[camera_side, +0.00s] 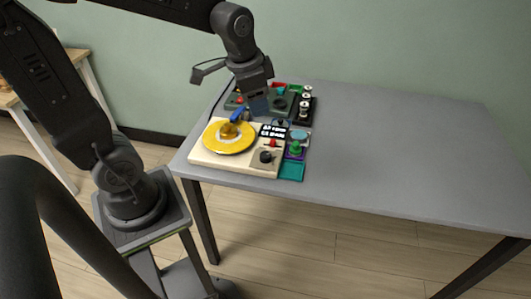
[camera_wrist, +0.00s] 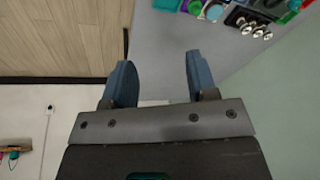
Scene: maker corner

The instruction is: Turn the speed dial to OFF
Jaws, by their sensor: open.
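A cream deck (camera_side: 204,158) lies at the table's left end, with a yellow disc (camera_side: 222,144) and a blue-and-yellow piece over the disc. A black knob (camera_side: 266,156) on a grey plate at the deck's front right looks like the speed dial; its markings are too small to read. My gripper (camera_side: 259,104) is above the back of the deck, behind the knob and apart from it. In the wrist view my gripper (camera_wrist: 160,80) has its two blue fingers wide apart with nothing between them. The knob cannot be made out there.
A dark green panel (camera_side: 236,100) sits behind the deck. White-topped small items (camera_side: 305,105) stand to its right; they also show at the wrist view's top (camera_wrist: 243,23). A green knob on purple (camera_side: 295,149) is close right of the black knob. The grey table (camera_side: 400,140) is clear to the right.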

